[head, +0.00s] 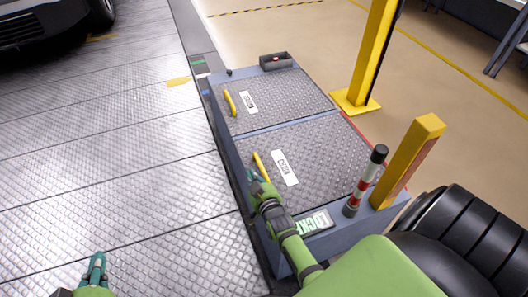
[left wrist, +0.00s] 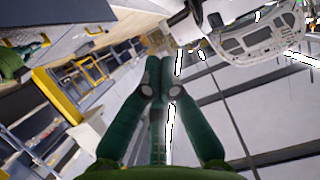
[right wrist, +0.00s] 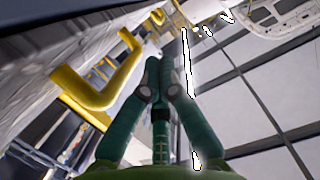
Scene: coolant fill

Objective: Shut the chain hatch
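Two tread-plate hatch lids, a near lid (head: 325,165) and a far lid (head: 285,95), lie side by side in a blue-grey frame, and both look flat. Each has a yellow handle and a white label; the lettering is too small to tell surely which is the chain hatch. My right gripper (head: 252,176) is beside the near yellow handle (head: 261,167). In the right wrist view its fingertips (right wrist: 160,65) are together, with nothing between them, and the handle (right wrist: 100,85) is to their left. My left gripper (head: 97,262) is over the floor plates, its fingertips (left wrist: 157,65) together and empty.
A striped post (head: 365,180) and a yellow post (head: 410,160) stand at the frame's near right corner. A taller yellow post (head: 375,50) stands behind. A dark box (head: 276,61) sits at the frame's far end.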

